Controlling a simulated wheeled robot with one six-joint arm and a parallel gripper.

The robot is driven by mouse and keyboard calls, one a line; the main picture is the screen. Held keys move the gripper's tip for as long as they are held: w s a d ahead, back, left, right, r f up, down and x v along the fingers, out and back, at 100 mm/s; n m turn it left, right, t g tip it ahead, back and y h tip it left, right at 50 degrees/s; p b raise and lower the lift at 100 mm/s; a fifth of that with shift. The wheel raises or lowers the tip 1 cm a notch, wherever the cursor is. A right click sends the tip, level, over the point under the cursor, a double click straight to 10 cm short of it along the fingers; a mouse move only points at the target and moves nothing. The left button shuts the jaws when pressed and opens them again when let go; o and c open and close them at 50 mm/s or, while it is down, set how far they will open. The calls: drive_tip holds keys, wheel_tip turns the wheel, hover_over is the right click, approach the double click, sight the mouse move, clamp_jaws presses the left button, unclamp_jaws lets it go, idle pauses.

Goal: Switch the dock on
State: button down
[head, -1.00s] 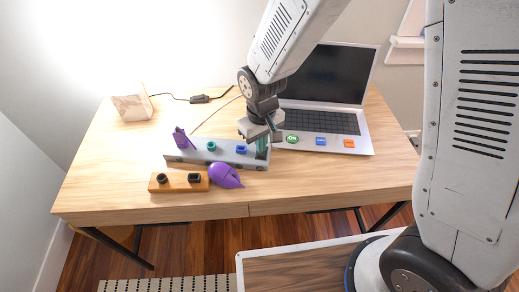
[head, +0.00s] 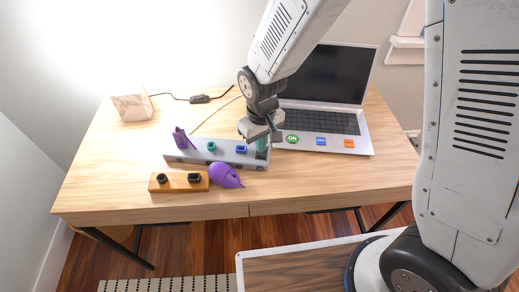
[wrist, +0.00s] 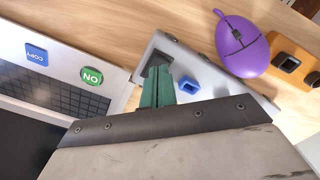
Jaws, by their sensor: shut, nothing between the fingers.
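The dock (head: 203,164) is a long grey bar on the desk. It carries a purple piece (head: 180,138), a teal ring-shaped piece (head: 211,146) and a blue piece (head: 241,149). In the wrist view, the dock (wrist: 205,73) has a dark square part (wrist: 158,61) at one end, near the blue piece (wrist: 188,86). My gripper (head: 262,150) is over the dock's right end with its green fingers together and empty. In the wrist view the fingertips (wrist: 158,70) overlap the edge of the dark part; I cannot tell if they touch it.
An open laptop (head: 325,100) stands right of the dock, with green ON, blue COPY and orange labels. A purple mouse (head: 226,175) and an orange block (head: 180,183) with two black sockets lie in front. A lamp (head: 132,104) stands back left. The desk's front right is clear.

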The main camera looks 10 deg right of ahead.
drive_tip(key=shift+f, duration=0.9)
idle(0.6)
drive_tip(key=shift+r, duration=3.5)
drive_tip(key=shift+s+d, duration=0.1)
drive_tip(key=shift+s, duration=0.05)
drive_tip(key=s+d+r+m+t, duration=0.1)
drive_tip(key=s+d+r+m, duration=0.4)
drive_tip(key=s+d+r, duration=1.4)
drive_tip(key=shift+d+r+m, duration=0.3)
drive_tip(key=shift+d+r, duration=0.15)
drive_tip(key=shift+r, duration=0.05)
